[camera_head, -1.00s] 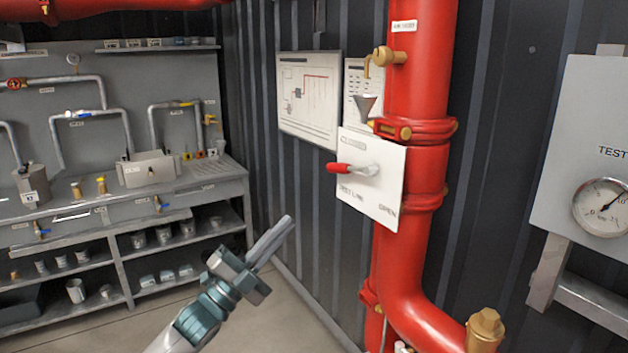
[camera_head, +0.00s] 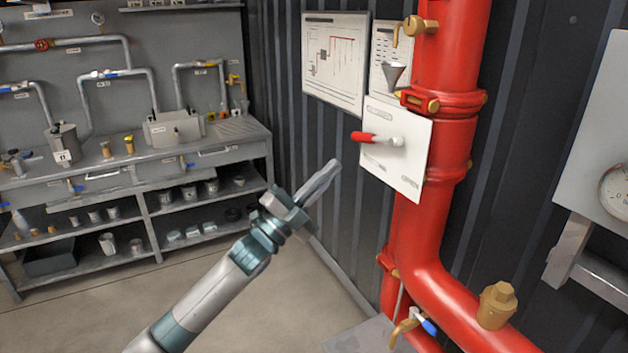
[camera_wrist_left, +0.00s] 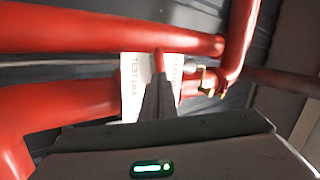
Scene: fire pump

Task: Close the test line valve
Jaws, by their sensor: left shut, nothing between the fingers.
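The test line valve is a lever with a red grip (camera_head: 364,137) and a pale hub, mounted on a white plate (camera_head: 412,172) in front of the red vertical pipe. The lever points left, about level. The plate reads OPEN at lower right; the small label at its top is hard to read. My left gripper (camera_head: 331,170) is shut and empty, below and left of the red grip, apart from it in the head view. In the left wrist view its fingers (camera_wrist_left: 158,98) line up with the red grip (camera_wrist_left: 158,60) and hide part of the plate (camera_wrist_left: 133,72). My right gripper is not in view.
The red pipe (camera_head: 445,140) bends to lower right, with a brass cap (camera_head: 496,305) and a blue-handled valve (camera_head: 425,322) low down. A panel with a gauge (camera_head: 615,190) is at right. A workbench (camera_head: 100,185) stands at left. Open floor lies before it.

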